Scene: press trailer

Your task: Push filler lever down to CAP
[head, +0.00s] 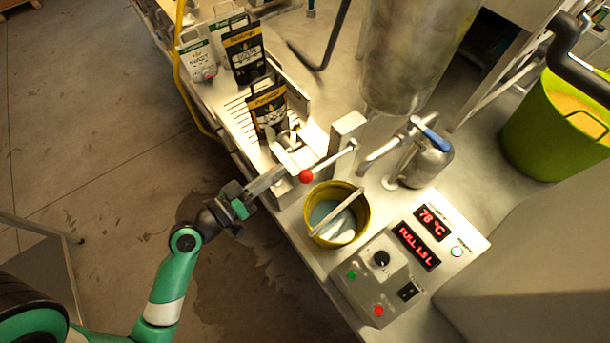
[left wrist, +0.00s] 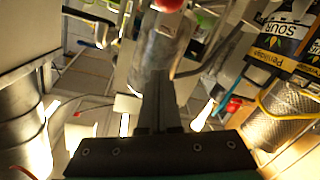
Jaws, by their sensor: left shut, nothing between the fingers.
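The filler lever (head: 333,161) is a thin metal rod with a red ball knob (head: 306,176), sticking out from a pale block beside the filling station. Its marked positions, including CAP, are not readable. My left gripper (head: 283,173) is shut and empty, just left of the red knob in the head view; I cannot tell if it touches. In the left wrist view the red knob (left wrist: 168,4) is at the top edge, beyond the closed fingers (left wrist: 158,100). A black and yellow pouch (head: 268,104) stands upright at the filler. My right gripper is not in view.
More pouches (head: 244,50) stand on the rack behind. A yellow bucket (head: 325,203) with a stick across it sits right below the lever. A panel (head: 417,242) reads 78 °C and FULL 1.5 L. A steel tank (head: 415,50) stands behind; a green tub (head: 545,125) is at right.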

